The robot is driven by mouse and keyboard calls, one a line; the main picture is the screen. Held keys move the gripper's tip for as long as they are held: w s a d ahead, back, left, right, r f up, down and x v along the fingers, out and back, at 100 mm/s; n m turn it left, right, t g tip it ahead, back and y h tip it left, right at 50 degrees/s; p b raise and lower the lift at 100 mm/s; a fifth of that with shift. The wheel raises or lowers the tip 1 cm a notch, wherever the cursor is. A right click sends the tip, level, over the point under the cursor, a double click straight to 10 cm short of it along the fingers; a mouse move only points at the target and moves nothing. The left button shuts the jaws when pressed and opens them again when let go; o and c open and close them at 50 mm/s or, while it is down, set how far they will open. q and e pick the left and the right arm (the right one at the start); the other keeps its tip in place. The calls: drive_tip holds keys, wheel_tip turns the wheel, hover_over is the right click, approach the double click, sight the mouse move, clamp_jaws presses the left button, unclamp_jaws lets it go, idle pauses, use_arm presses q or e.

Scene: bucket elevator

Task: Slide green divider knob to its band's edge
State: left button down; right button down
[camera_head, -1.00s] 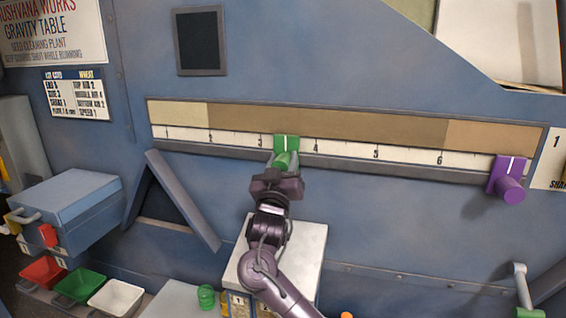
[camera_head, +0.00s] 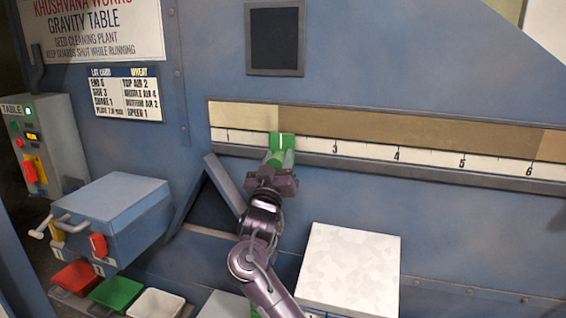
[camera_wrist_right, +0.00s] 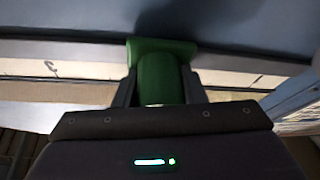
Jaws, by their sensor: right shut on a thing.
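The green divider (camera_head: 283,141) sits on the scale rail (camera_head: 370,165), about where mark 2 falls, left of mark 3. Its white line is very close to the edge (camera_head: 278,117) between the pale left band (camera_head: 243,114) and the darker brown band (camera_head: 400,130). I cannot tell whether they line up exactly. My right gripper (camera_head: 277,168) is shut on the green knob. In the right wrist view the fingers (camera_wrist_right: 160,88) flank the round green knob (camera_wrist_right: 158,75). My left gripper is not in view.
A blue hinged flap (camera_head: 225,183) stands out below the rail's left end. A blue box (camera_head: 115,205) with a red handle and several coloured bins are at lower left. A white-topped block (camera_head: 350,265) stands below right. The rail right of the divider is clear.

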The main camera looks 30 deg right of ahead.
drive_tip(key=shift+w+a, duration=0.35)
drive_tip(key=shift+w, duration=0.1)
drive_tip(key=c, duration=0.9)
unclamp_jaws()
drive_tip(key=shift+a, duration=0.1)
drive_tip(key=shift+a+f, duration=0.1)
drive_tip(key=shift+f, duration=0.05)
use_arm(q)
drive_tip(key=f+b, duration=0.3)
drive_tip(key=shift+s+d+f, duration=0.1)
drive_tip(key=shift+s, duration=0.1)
use_arm(e)
drive_tip(key=v, duration=0.7)
drive_tip(key=shift+s+a, duration=0.15)
drive_tip(key=shift+s, duration=0.05)
